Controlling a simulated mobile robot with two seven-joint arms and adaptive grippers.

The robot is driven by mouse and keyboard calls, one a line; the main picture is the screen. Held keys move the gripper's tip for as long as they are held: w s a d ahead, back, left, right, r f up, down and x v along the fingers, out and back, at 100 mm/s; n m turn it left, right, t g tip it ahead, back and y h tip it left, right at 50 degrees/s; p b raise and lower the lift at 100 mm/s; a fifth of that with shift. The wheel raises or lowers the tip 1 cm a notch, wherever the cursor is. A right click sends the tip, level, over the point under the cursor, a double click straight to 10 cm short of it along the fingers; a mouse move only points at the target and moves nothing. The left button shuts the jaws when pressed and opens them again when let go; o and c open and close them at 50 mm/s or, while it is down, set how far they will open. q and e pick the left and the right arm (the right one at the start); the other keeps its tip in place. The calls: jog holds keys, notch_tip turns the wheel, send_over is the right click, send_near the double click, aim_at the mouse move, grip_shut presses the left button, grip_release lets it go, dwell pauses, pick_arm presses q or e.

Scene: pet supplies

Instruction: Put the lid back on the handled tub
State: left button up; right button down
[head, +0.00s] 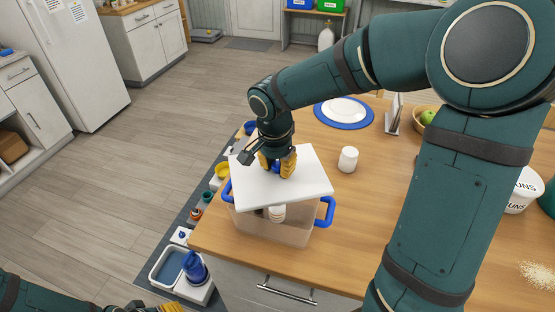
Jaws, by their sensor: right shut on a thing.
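The handled tub (270,231) is a clear box with blue handles, standing on the wooden table near its front left corner. The white square lid (310,187) is over the tub, turned askew to its rim and overhanging at the back and right. My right gripper (277,163) is shut on the blue knob on top of the lid. A white ribbed item (277,213) shows in the tub under the lid's front edge. I cannot tell whether the lid touches the rim. My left gripper (165,308) is barely in view at the bottom left edge; its fingers are cut off.
A white cylinder (348,159) stands right of the lid. A white plate on a blue mat (343,113), a stand (394,114) and a fruit bowl (422,121) are farther back. Bowls and a blue-and-white dispenser (195,270) line the floor mat left of the table.

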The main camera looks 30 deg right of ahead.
aim_at(278, 173)
jog(key=shift+s+f, duration=0.1)
jog(key=shift+f, duration=0.4)
notch_tip(278, 173, down, 2)
jog(key=shift+f+b, duration=0.1)
jog(key=shift+b, duration=0.8)
jog(key=shift+f+b, duration=1.3)
jog(key=shift+f, duration=0.2)
jog(key=shift+b, duration=0.4)
jog(key=shift+f+b, duration=0.15)
jog(key=shift+b, duration=0.35)
dwell(0.3)
dwell(0.4)
jog(key=c, duration=0.8)
grip_release()
